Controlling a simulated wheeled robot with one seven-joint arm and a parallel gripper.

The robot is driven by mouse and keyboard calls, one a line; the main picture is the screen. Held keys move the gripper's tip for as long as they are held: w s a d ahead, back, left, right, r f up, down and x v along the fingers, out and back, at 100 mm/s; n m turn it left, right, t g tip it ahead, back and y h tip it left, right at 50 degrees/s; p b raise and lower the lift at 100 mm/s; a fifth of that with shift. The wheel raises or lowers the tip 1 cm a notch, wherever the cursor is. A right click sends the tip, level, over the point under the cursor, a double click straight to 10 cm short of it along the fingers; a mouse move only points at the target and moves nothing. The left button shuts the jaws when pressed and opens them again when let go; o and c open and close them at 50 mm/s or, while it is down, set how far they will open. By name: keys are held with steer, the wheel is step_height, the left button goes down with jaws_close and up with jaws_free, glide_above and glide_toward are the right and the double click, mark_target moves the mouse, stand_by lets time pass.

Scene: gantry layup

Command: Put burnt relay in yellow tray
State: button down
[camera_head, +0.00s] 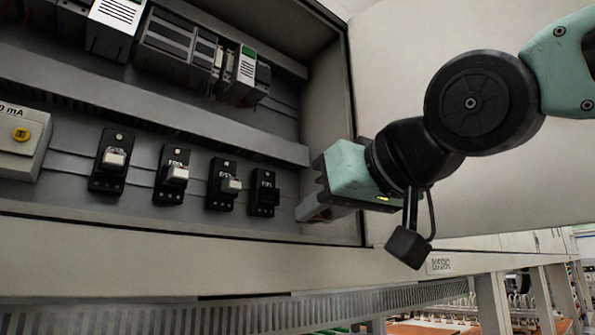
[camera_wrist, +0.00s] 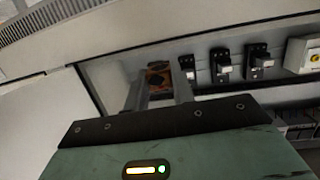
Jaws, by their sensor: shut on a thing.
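My gripper (camera_head: 308,212) is beside the right end of the relay row, inside the cabinet's right edge. In the wrist view its fingers (camera_wrist: 159,88) are shut on a small dark block with orange-brown marks, the burnt relay (camera_wrist: 158,76). The relay is hidden by the fingers in the head view. The rightmost socket (camera_head: 264,192) is black with no pale relay in it. The other sockets to its left hold pale relays (camera_head: 231,185). No yellow tray shows in either view.
A box with a yellow button (camera_head: 22,135) is at the far left. DIN-rail modules (camera_head: 180,45) run above. The cabinet's lower lip (camera_head: 180,240) runs below the sockets, and a pale side panel (camera_head: 400,60) stands at right. A bench with an orange-brown surface shows low at right.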

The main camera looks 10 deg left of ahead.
steer(key=w+d+f+m+t+h, duration=0.1)
steer(key=w+d+f+m+h, duration=0.2)
steer(key=w+d+f, duration=0.4)
steer(key=w+d+f+m+t+h, duration=0.1)
steer(key=w+d+f+m+h, duration=0.2)
steer(key=d+f, duration=1.4)
steer(key=w+d+f+m+t+h, duration=0.2)
steer(key=w+d+f+h, duration=0.3)
steer(key=f, duration=2.4)
steer(key=w+d, duration=0.5)
steer(key=d, duration=0.2)
steer(key=shift+w+d+f+m, duration=0.25)
steer(key=shift+w+d+m, duration=0.05)
steer(key=shift+w+m, duration=0.1)
steer(key=shift+r, duration=0.1)
